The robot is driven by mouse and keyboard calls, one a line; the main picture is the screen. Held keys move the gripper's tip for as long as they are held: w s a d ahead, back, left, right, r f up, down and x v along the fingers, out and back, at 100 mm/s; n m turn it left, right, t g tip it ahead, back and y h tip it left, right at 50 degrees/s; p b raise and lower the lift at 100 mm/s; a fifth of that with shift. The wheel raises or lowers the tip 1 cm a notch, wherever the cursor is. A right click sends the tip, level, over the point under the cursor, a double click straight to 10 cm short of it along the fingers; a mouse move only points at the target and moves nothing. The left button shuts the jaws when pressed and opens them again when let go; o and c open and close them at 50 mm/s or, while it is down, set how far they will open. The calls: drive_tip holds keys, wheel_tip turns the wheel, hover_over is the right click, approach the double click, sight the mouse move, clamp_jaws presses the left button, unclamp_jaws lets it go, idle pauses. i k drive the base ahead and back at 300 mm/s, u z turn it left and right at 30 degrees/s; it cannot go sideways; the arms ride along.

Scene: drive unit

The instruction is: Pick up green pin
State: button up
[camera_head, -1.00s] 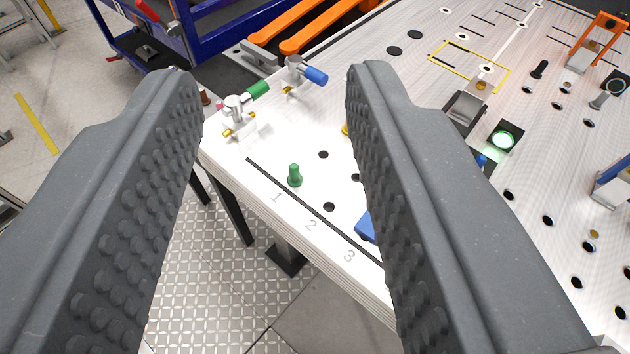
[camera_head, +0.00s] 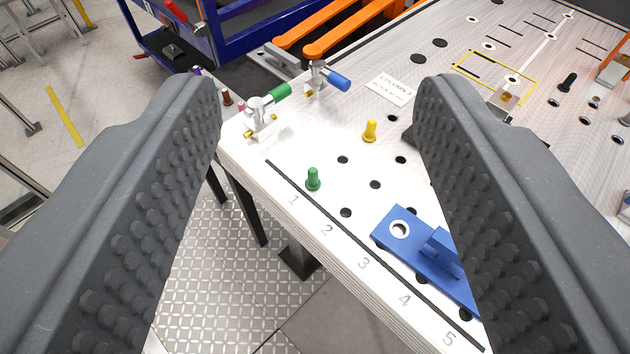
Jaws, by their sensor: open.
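The green pin (camera_head: 313,179) stands upright on the white perforated table (camera_head: 290,222), near its front left edge. It is beside the black line, close to the printed number 1. My gripper (camera_head: 318,95) is open and empty, with a dark studded finger on each side of the picture. The green pin shows in the gap between the fingers, beyond them and not touched by either.
A yellow pin (camera_head: 370,131) stands behind the green one. A blue bracket (camera_head: 430,255) lies to the right, partly behind the right finger. Metal clamps with a green handle (camera_head: 279,91) and a blue handle (camera_head: 338,85) stand behind. Several holes dot the table.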

sight(312, 182)
drive_tip(key=z, duration=2.35)
drive_tip(key=k, duration=0.8)
drive_tip(key=u, duration=1.55)
drive_tip(key=i, duration=1)
drive_tip(key=z, duration=0.05)
